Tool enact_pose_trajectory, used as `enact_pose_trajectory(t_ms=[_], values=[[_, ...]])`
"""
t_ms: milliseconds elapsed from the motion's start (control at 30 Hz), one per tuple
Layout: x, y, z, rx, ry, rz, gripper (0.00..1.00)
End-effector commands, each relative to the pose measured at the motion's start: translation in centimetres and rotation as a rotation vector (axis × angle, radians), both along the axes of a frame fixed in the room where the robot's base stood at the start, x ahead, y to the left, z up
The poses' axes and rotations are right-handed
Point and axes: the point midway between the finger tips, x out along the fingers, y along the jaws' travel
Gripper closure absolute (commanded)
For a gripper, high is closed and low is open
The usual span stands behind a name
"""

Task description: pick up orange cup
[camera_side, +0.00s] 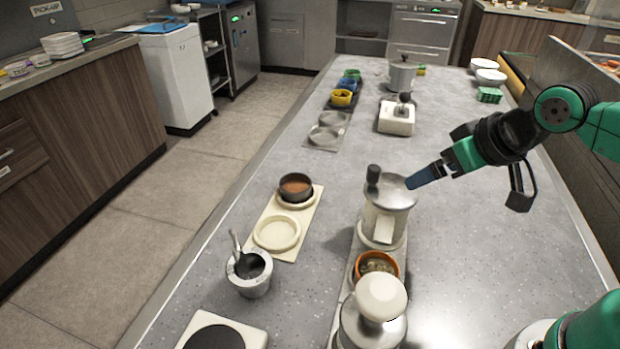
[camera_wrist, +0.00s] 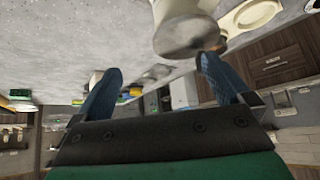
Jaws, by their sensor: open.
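The orange cup (camera_side: 377,265) stands upright between two metal-and-cream dispensers on the counter, with something brownish inside. Its lower part is partly hidden by the front dispenser (camera_side: 372,325). The rear dispenser (camera_side: 388,208) stands just behind it. My gripper (camera_side: 422,178) is above the counter, right of the rear dispenser's top, away from the cup. In the wrist view my gripper (camera_wrist: 160,68) has its blue fingers spread with nothing held between them. A pale dispenser (camera_wrist: 185,25) shows beyond the fingers there; I cannot clearly make out the orange cup in that view.
A cream two-ring tray (camera_side: 277,234) holds a dark bowl (camera_side: 296,187) with brown contents. A white pot (camera_side: 249,275) with a spoon stands nearer. Yellow, blue and green cups (camera_side: 342,97) stand farther back, near a lever device (camera_side: 397,118).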

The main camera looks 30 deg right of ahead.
Motion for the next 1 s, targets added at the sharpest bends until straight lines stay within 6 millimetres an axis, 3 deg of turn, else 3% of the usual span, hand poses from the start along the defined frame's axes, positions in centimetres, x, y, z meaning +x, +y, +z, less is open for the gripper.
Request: enact_pose_trajectory(t_ms=[767, 867, 1000], values=[[0.0, 0.0, 0.2, 0.001, 0.001, 0.001, 0.0], [0.1, 0.0, 1.1, 0.001, 0.0, 0.001, 0.0], [0.0, 0.0, 3.9, 0.001, 0.001, 0.001, 0.0]])
